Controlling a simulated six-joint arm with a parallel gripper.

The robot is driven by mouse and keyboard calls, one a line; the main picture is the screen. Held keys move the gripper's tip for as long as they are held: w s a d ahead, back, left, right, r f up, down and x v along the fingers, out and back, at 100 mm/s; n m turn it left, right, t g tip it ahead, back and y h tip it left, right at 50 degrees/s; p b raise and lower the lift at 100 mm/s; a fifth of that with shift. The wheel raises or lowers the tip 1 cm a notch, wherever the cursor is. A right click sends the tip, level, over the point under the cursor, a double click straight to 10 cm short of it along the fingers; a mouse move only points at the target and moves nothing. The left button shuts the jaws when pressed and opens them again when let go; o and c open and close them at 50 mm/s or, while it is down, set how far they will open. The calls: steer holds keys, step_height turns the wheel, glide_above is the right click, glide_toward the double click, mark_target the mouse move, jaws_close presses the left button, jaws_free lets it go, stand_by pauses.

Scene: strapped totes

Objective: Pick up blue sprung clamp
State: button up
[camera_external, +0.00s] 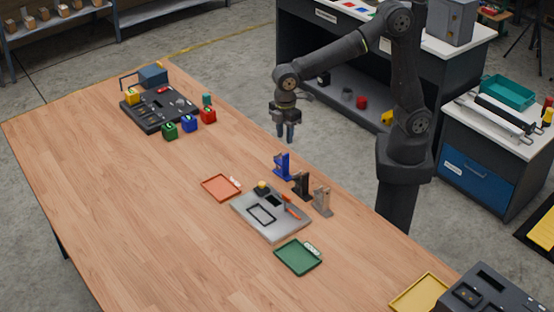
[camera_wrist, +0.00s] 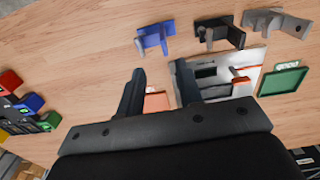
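The blue sprung clamp (camera_external: 283,167) stands on the wooden table, first in a row with a black clamp (camera_external: 301,185) and a grey-brown clamp (camera_external: 322,201). In the wrist view the blue clamp (camera_wrist: 154,37) lies beyond my fingertips, near the top middle. My gripper (camera_external: 286,132) hangs above the table's far edge, up and slightly right of the blue clamp, and is apart from it. In the wrist view my gripper (camera_wrist: 158,70) has its two fingers spread with nothing between them.
A grey plate (camera_external: 243,207) with small parts lies in front of the clamps, between an orange tray (camera_external: 218,190) and a green tray (camera_external: 297,260). A dark board (camera_external: 150,120) with coloured blocks stands at the left. The table's near left is clear.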

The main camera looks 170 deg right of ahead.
mark_target(286, 154)
step_height(286, 154, down, 3)
steer(key=shift+f, duration=0.2)
steer(key=shift+w+a+f, duration=0.1)
steer(key=shift+w+f, duration=0.05)
steer(key=shift+f, duration=1.2)
steer(key=shift+w+a+f, duration=0.1)
steer(key=shift+w+f, duration=0.05)
steer(key=shift+f, duration=1.2)
steer(key=shift+c, duration=0.4)
jaws_close()
